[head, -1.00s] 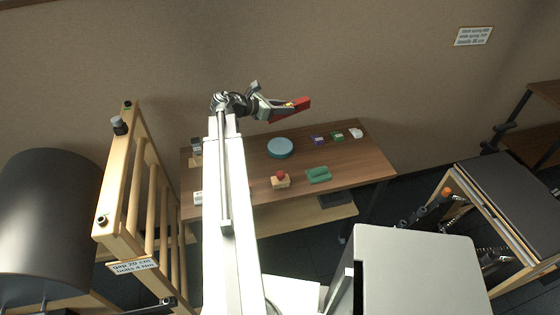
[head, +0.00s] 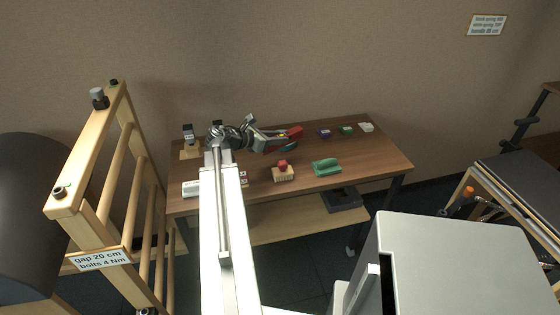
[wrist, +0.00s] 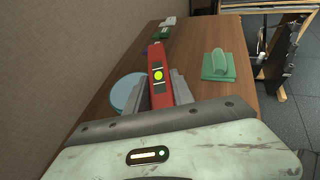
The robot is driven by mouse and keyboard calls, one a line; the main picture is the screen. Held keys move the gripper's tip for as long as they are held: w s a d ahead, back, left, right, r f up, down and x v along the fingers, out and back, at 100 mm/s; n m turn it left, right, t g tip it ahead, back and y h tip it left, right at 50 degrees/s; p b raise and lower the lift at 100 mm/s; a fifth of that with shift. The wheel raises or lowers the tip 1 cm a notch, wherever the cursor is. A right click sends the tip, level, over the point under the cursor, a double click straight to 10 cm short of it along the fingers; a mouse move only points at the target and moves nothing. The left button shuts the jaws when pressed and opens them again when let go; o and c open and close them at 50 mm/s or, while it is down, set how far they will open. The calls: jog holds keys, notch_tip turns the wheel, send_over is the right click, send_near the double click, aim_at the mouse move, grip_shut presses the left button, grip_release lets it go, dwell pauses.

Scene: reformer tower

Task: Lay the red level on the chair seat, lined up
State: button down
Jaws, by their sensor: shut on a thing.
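My gripper (head: 280,136) is shut on the red level (head: 295,131) and holds it above the wooden table, toward the wall side. In the wrist view the red level (wrist: 157,75) sits between the grey fingers (wrist: 165,92) and points away from the camera, with a yellow-green vial in its middle. A blue disc (wrist: 122,95) lies on the table to the left of the level and a little below it. I cannot tell for sure which thing is the chair seat; a pale grey box top (head: 455,250) stands at the lower right.
The wooden table (head: 370,150) bears a green block (head: 327,167), a brush-like block with a red knob (head: 283,172) and small purple, green and white boxes. A wooden ladder frame (head: 85,160) stands at left. A dark padded bench (head: 525,180) stands at right.

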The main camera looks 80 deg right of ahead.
jog(key=shift+f+b, duration=2.75)
jog(key=shift+f, duration=0.85)
jog(key=c, duration=1.1)
grip_release()
jog(key=shift+r, duration=0.1)
